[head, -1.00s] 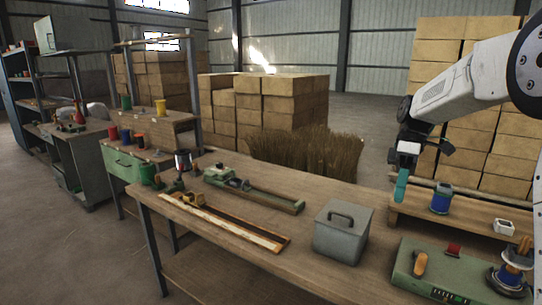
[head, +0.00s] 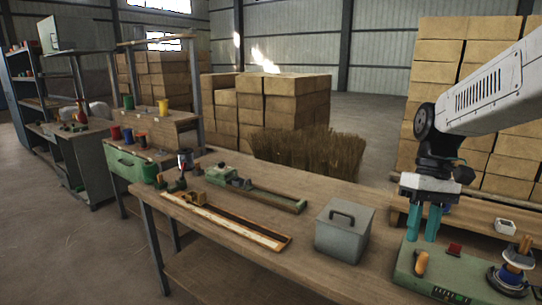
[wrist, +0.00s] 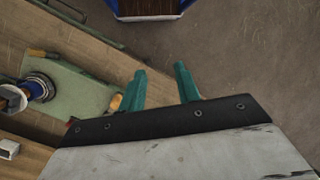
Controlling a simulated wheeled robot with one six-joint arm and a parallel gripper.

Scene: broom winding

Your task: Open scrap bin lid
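The scrap bin (head: 341,241) is a grey metal box on the workbench, right of the middle in the head view. Its lid (head: 346,215) is shut and has a dark arched handle (head: 342,216) on top. My gripper (head: 423,238) is to the right of the bin, apart from it, with its two teal fingers pointing down. The fingers are spread and nothing is between them. In the wrist view my gripper (wrist: 162,84) also shows its fingers apart and empty. The bin cannot be made out in the wrist view.
A green winding machine (head: 440,274) with an orange handle and a blue spool stands right of the bin, below my gripper; it also shows in the wrist view (wrist: 75,95). A wooden shelf (head: 480,225) lies behind it.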

